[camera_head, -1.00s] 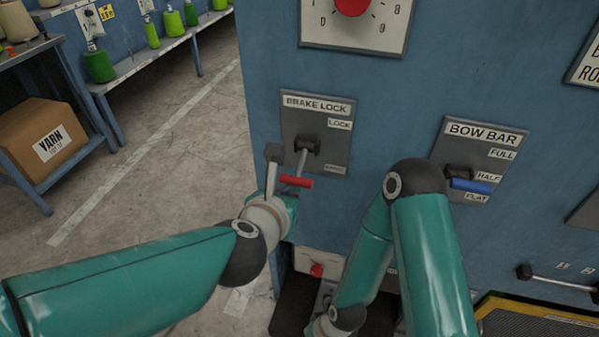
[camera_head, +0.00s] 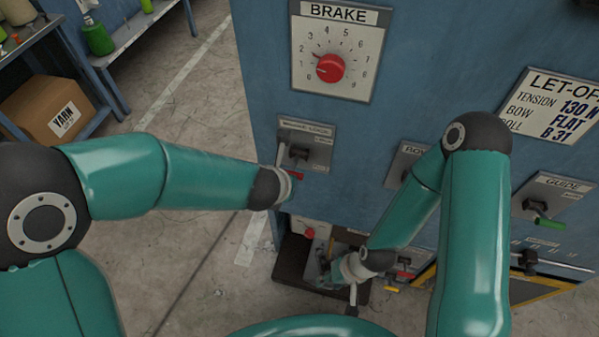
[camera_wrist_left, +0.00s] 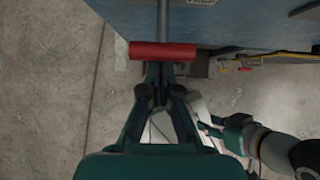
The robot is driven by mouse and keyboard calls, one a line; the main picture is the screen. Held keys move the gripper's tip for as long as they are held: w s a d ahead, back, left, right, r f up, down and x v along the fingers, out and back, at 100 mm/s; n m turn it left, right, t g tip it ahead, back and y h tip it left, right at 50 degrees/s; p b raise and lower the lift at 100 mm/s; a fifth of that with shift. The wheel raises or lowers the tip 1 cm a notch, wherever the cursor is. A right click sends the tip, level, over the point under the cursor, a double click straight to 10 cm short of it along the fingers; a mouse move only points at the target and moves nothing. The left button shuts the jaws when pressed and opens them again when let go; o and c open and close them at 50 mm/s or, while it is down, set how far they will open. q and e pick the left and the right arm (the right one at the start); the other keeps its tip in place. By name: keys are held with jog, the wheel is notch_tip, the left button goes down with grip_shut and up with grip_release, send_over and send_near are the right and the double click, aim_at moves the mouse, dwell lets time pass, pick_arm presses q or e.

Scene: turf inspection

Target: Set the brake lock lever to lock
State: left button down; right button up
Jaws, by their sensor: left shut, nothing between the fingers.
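The brake lock plate (camera_head: 318,133) is on the blue machine front in the head view. Its lever has a dark pivot (camera_head: 300,153) and a red handle (camera_head: 295,175), which hangs low, below the upper label. My left wrist partly covers the lever. In the left wrist view the red handle (camera_wrist_left: 163,51) lies crosswise just beyond the tips of my left gripper (camera_wrist_left: 161,76), which is shut and empty. I cannot tell whether they touch. My right gripper (camera_head: 338,287) hangs low before the machine, away from the lever; its opening is unclear.
A brake dial (camera_head: 331,68) sits above the brake lock plate. The bow bar plate (camera_head: 403,160) is partly hidden by my right arm. A green-handled guide lever (camera_head: 549,223) is at right. A yarn box (camera_head: 58,110) stands left, with open floor between.

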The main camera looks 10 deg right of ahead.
pick_arm(q)
jog(key=r+p, duration=0.2)
jog(key=w+r+p, duration=0.1)
jog(key=shift+d+r, duration=0.1)
jog(key=shift+d, duration=0.15)
jog(key=shift+w+r, duration=0.15)
jog(key=shift+r, duration=0.1)
dwell(0.4)
jog(key=shift+f, duration=0.1)
jog(key=p, duration=0.2)
send_near(291, 170)
jog(key=s+r, duration=0.1)
jog(key=s+a, duration=0.1)
jog(key=shift+s+a+r, duration=0.1)
jog(key=shift+s+r, duration=0.3)
dwell(0.5)
